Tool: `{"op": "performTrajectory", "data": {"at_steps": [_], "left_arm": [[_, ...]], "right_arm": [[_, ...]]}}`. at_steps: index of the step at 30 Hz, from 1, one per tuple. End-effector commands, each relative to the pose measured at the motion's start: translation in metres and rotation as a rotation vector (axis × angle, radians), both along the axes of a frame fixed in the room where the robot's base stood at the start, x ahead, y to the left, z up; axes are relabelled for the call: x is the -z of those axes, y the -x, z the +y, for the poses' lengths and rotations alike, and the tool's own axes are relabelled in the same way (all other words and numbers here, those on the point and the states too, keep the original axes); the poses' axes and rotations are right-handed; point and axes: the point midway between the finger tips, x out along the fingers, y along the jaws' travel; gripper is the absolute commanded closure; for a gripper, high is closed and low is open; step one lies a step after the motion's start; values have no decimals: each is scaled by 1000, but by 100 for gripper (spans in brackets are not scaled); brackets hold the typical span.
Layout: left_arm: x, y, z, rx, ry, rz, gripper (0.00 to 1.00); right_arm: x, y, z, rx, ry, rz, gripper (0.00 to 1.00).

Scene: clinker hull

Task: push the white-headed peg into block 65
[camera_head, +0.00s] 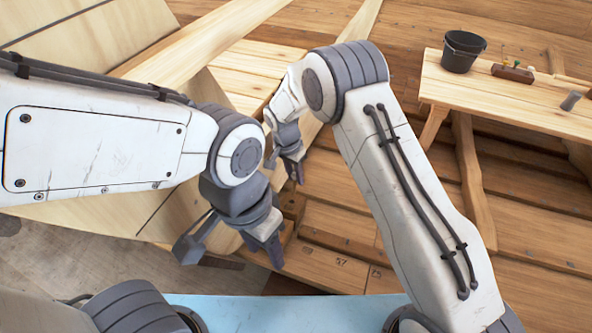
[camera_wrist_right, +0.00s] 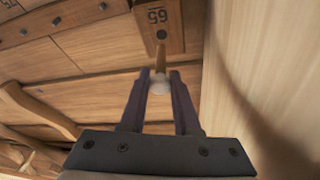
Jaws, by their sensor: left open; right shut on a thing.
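The white-headed peg (camera_wrist_right: 159,86) is between the fingertips of my right gripper (camera_wrist_right: 160,76), which is shut on it just by the white head. Its wooden shaft points at block 65 (camera_wrist_right: 173,41), whose number is upside down in the right wrist view. The shaft's far end shows just below the block's dark round hole; I cannot tell whether it touches the block. In the head view my right gripper (camera_head: 291,168) is beside the planking, and the peg cannot be made out. My left gripper (camera_head: 228,256) is open and empty, lower and to the left.
A bench (camera_head: 520,100) at upper right holds a black bucket (camera_head: 463,52), a rack (camera_head: 512,73) with several coloured-headed pegs and a grey object (camera_head: 570,101). A numbered rail (camera_head: 318,267) lies right of my left gripper. A pale plank wall (camera_wrist_right: 245,60) stands close right of my right gripper.

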Motion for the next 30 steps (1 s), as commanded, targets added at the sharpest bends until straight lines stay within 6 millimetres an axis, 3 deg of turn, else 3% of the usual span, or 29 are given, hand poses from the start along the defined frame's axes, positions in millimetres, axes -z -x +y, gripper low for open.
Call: {"op": "performTrajectory", "data": {"at_steps": [6,30], "left_arm": [[9,0,0,0,0,0,50],[11,0,0,0,0,0,50]], "right_arm": [[15,4,1,1,1,0,100],[16,7,3,2,-3,-3,100]]}}
